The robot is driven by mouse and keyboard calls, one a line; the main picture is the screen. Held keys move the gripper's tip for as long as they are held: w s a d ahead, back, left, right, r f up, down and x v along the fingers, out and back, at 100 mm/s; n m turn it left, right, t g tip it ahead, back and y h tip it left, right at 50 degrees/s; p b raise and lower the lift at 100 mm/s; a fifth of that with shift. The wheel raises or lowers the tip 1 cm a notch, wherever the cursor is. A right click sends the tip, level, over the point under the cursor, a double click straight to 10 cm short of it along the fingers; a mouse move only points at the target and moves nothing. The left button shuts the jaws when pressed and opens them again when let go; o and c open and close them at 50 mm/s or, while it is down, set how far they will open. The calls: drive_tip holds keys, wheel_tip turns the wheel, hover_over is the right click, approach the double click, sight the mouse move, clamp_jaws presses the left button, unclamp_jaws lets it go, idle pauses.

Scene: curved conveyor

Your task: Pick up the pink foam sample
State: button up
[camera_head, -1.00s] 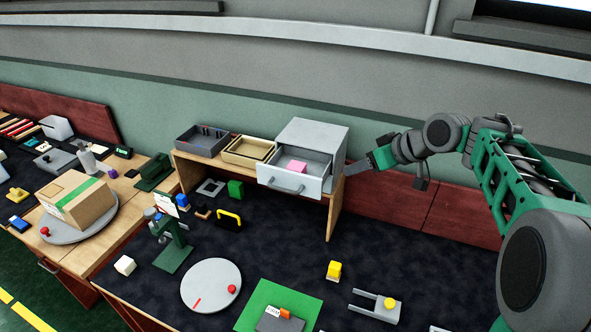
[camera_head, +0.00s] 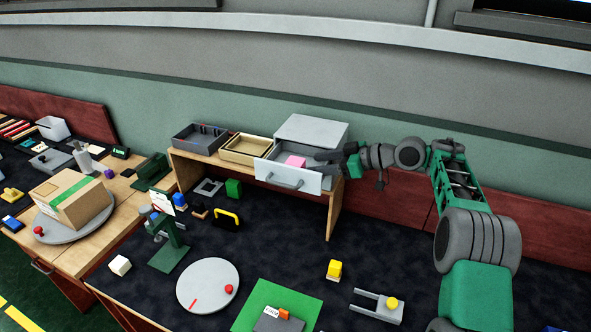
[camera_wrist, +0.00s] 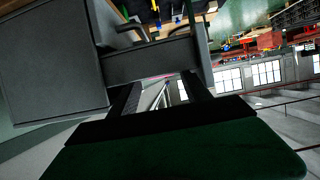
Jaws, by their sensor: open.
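The pink foam sample (camera_head: 295,161) lies inside the open drawer (camera_head: 288,179) of a light grey cabinet (camera_head: 311,130) on the raised wooden shelf. My gripper (camera_head: 325,158) is open and empty, reaching in from the right at the drawer's right side, close to the foam but apart from it. In the wrist view, the two dark fingers of my gripper (camera_wrist: 161,82) are spread beside the grey cabinet and drawer.
A tan tray (camera_head: 247,149) and a dark grey tray (camera_head: 200,137) stand left of the cabinet on the wooden shelf (camera_head: 335,209). The drawer's side walls and handle are close to my gripper. The dark tabletop below holds a round grey disc (camera_head: 208,285) and several small items.

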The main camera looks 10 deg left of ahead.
sight(303, 166)
drive_tip(key=p+x, duration=0.1)
drive_tip(key=x, duration=0.4)
drive_tip(key=shift+r+p, duration=0.1)
drive_tip(key=shift+p, duration=0.25)
drive_tip(key=shift+d, duration=0.1)
drive_tip(key=c, duration=1.1)
